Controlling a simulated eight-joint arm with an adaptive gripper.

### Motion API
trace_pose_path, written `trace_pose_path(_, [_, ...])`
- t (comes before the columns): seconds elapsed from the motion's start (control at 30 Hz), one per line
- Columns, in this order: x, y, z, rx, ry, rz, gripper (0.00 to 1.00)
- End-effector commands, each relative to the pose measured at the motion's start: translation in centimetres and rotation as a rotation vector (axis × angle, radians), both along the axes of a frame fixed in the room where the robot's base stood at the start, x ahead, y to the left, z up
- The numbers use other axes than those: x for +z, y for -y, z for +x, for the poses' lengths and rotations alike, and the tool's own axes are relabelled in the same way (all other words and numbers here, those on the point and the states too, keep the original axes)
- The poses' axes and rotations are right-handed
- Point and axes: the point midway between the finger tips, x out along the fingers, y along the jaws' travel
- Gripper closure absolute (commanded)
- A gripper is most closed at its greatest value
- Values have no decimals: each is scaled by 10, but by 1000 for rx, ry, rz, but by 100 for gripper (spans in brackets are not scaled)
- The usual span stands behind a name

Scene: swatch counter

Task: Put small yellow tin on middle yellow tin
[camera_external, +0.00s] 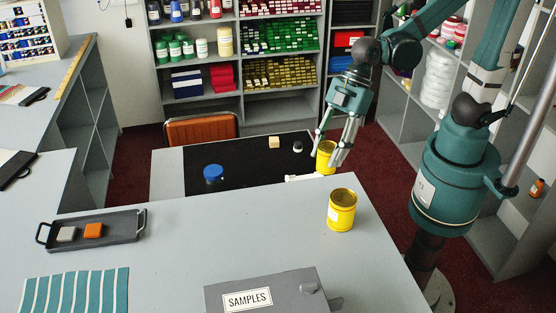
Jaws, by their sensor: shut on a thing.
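A yellow tin (325,158) is between the fingers of my gripper (328,154), above the edge of the counter by the black mat. My gripper is shut on it, and its fingers hide part of the tin's sides. Another yellow tin (342,211), with a pale label, stands upright on the grey counter, nearer the camera and slightly to the right. It looks larger than the held tin. The two tins are apart. No third yellow tin can be made out.
A dark tray (120,229) with two small blocks lies at left. A grey SAMPLES box (265,290) is at the front. The counter left of the standing tin is clear.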

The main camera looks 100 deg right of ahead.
Motion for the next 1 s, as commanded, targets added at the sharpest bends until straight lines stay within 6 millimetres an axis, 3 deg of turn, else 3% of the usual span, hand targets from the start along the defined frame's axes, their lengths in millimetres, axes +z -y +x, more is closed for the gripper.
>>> trace_pose_path(0.1, [16,-24,-18,62,2,2,82])
trace_pose_path(0.33, [29,-49,-39,135,6,4,82])
trace_pose_path(1.0, [25,-55,-43,151,6,4,82])
